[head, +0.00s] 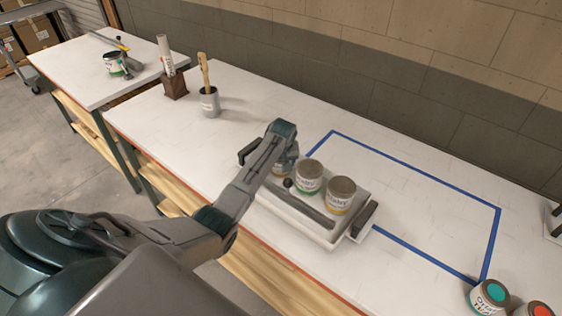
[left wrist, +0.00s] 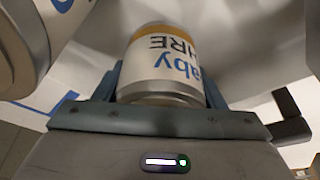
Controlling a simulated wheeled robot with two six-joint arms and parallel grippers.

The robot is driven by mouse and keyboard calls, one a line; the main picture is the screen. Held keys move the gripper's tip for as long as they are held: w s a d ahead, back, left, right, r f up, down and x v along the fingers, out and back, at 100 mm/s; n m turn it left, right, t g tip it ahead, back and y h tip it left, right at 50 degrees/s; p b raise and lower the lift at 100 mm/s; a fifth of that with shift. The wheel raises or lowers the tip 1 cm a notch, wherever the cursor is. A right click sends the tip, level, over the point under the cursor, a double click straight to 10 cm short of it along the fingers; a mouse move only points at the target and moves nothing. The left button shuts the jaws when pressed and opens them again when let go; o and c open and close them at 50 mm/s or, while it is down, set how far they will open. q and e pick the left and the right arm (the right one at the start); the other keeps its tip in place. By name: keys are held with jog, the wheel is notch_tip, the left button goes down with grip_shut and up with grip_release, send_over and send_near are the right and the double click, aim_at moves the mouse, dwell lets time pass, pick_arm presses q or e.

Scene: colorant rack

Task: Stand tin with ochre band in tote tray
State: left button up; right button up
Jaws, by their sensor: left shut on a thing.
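The white tote tray (head: 299,224) with dark end handles sits on the bench, partly across the blue tape outline. A tin with a green band (head: 308,179) and a tin with a yellow-ochre band (head: 341,196) stand upright in it. My left gripper (head: 286,163) is at the tray's left part, shut on a tin with an ochre band (left wrist: 163,62). In the head view that tin is mostly hidden by the gripper, beside the green-banded tin. I cannot tell whether its base touches the tray floor. My right gripper is not in view.
Another tin shows close by at the left of the left wrist view (left wrist: 22,45). Tins with teal (head: 489,296) and red (head: 539,309) lids stand at the lower right. A brush pot (head: 209,103) and dark wooden holder (head: 175,86) stand left. The taped area right of the tray is clear.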

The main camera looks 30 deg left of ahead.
pick_arm(q)
jog(key=o, duration=1.2)
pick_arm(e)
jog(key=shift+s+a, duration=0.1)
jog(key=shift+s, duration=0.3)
pick_arm(q)
jog(key=shift+d+r, duration=0.1)
jog(key=shift+r, duration=0.55)
jog(key=b+v, duration=0.2)
jog(key=v, duration=0.9)
jog(key=shift+s+b, duration=0.1)
jog(key=shift+b, duration=0.25)
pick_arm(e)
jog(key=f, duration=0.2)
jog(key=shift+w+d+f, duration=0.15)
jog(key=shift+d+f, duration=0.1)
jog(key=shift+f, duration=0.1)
